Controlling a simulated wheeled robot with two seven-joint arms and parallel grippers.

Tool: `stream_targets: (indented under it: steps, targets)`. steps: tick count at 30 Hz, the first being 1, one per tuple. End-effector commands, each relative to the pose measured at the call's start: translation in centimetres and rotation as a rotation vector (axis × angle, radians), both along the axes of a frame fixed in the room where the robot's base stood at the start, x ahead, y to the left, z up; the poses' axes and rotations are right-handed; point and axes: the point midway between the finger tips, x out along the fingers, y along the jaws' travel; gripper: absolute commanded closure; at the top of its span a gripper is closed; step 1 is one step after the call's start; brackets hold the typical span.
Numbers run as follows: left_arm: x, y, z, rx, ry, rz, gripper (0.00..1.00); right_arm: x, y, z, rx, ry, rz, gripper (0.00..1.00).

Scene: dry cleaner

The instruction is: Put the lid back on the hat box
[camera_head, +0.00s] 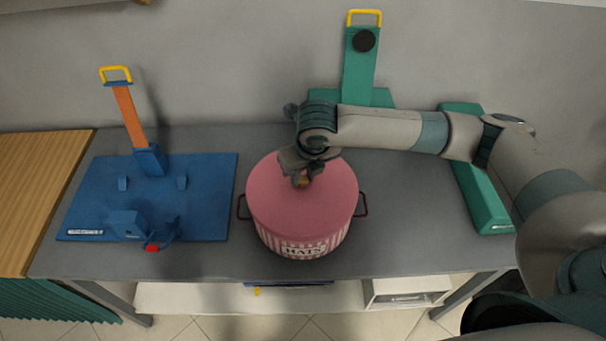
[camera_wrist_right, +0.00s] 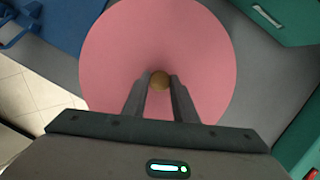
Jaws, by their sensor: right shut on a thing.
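The hat box (camera_head: 300,243) stands upright on the grey table, with pink and white stripes, a "HATS" label and a dark handle on each side. The round pink lid (camera_head: 277,205) covers its top and looks level; I cannot tell whether it is fully seated. My right gripper (camera_head: 302,180) is above the lid's middle, shut on its small brown knob. The knob (camera_wrist_right: 160,80) shows between the two fingers in the right wrist view, with the lid (camera_wrist_right: 120,50) spread beneath. My left gripper is not in view.
A blue board (camera_head: 90,205) with an orange upright stands left of the box. A green stand (camera_head: 358,75) is behind, and a long green block (camera_head: 485,200) lies at the right. The grey table (camera_head: 400,240) is clear right of the box.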

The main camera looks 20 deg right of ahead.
Motion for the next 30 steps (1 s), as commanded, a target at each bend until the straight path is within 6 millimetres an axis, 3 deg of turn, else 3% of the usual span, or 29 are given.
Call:
stream_targets:
  steps: [23,24,26,27,30]
  targets:
    - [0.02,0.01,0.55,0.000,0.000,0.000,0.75,-0.01,0.02,-0.03,0.000,0.000,0.000,1.00]
    - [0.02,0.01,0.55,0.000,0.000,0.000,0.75,0.00,0.02,-0.03,0.000,0.000,0.000,0.72]
    - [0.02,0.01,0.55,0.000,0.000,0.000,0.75,0.00,0.02,-0.03,0.000,0.000,0.000,0.58]
    - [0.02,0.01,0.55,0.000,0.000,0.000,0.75,0.00,0.02,-0.03,0.000,0.000,0.000,0.53]
    - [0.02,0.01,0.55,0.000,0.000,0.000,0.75,0.00,0.02,-0.03,0.000,0.000,0.000,0.53]
